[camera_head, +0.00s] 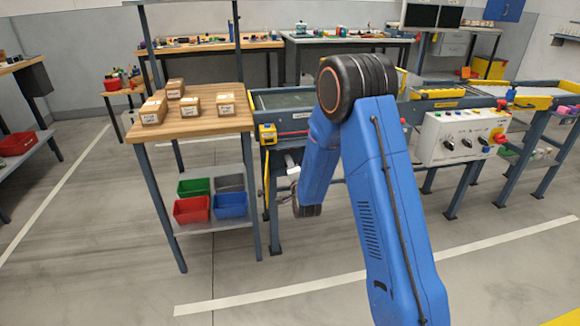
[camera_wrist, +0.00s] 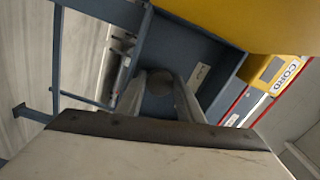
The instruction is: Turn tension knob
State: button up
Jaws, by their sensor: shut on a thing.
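In the wrist view my gripper (camera_wrist: 160,88) points at the blue-grey frame at the conveyor's end. Its two grey fingers stand on either side of a round grey knob (camera_wrist: 160,80) and are shut on it. The knob is partly hidden by the fingers, and its angle cannot be told. In the head view my gripper (camera_head: 291,162) is a small pale shape beside the conveyor leg, below the conveyor's left end, partly behind my arm. The knob is not discernible in the head view.
A yellow box (camera_wrist: 255,22) with a yellow "CORD" part (camera_wrist: 275,75) is close above the knob; it also shows in the head view (camera_head: 267,133). A table (camera_head: 190,125) with boxes stands left of the conveyor (camera_head: 285,100). A control panel (camera_head: 460,137) is at right.

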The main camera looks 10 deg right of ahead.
jog(key=o, duration=1.1)
jog(key=shift+c, duration=0.2)
